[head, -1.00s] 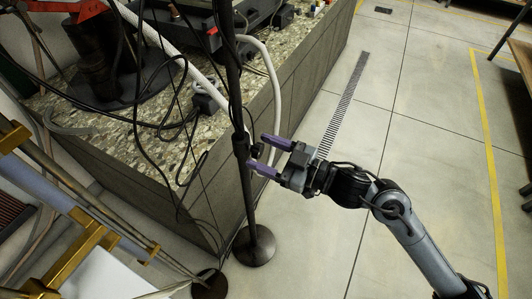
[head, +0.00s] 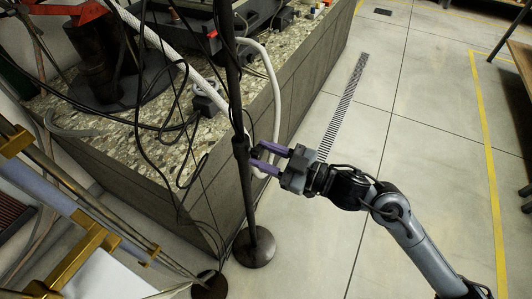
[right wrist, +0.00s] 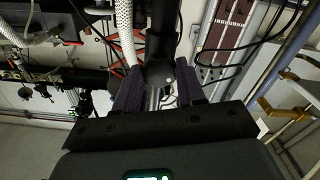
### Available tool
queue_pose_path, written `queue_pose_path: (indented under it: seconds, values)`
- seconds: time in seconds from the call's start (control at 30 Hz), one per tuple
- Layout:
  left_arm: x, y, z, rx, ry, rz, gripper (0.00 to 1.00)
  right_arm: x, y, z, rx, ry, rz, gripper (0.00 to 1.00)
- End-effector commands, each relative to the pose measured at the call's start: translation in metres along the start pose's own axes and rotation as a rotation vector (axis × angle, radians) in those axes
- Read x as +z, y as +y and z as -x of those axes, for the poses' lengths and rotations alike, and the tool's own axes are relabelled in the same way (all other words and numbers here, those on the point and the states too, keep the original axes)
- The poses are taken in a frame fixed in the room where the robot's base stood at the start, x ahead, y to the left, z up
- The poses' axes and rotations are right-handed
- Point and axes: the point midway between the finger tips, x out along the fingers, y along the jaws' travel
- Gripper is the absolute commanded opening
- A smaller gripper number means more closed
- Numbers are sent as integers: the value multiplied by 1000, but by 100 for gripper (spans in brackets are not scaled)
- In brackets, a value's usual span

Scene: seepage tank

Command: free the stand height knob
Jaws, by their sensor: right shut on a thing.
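The stand is a dark upright pole (head: 233,90) with a round black base (head: 254,247) on the floor beside the tank. A thicker collar (head: 240,147) sits partway up the pole. The stand height knob (right wrist: 158,73) is a dark rounded knob in the right wrist view, between the two finger pads. In the head view it is small and mostly hidden by the fingers. My right gripper (head: 257,156) reaches in from the right with its purple fingers at the collar, shut on the knob. My left gripper is not in view.
The stone-topped tank wall (head: 255,125) stands just behind the pole. Black cables hang along the pole, and a white hose (head: 271,75) curves behind it. Yellow-jointed equipment (head: 95,240) fills the lower left. The tiled floor to the right is clear.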

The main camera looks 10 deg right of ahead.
Motion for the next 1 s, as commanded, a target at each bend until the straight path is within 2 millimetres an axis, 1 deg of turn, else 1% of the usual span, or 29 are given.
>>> queue_pose_path:
  seconds: [0.2, 0.5, 0.8, 1.0]
  values:
    - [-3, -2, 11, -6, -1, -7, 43, -1, 0, 0, -1, -3, 156, 9]
    - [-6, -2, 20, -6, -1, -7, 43, 0, -1, 0, -2, -2, 439, 9]
    - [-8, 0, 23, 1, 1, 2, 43, 0, -1, 0, -1, -1, 713, 9]
    - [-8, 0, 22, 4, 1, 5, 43, 1, -2, 0, -1, -1, 857, 9]
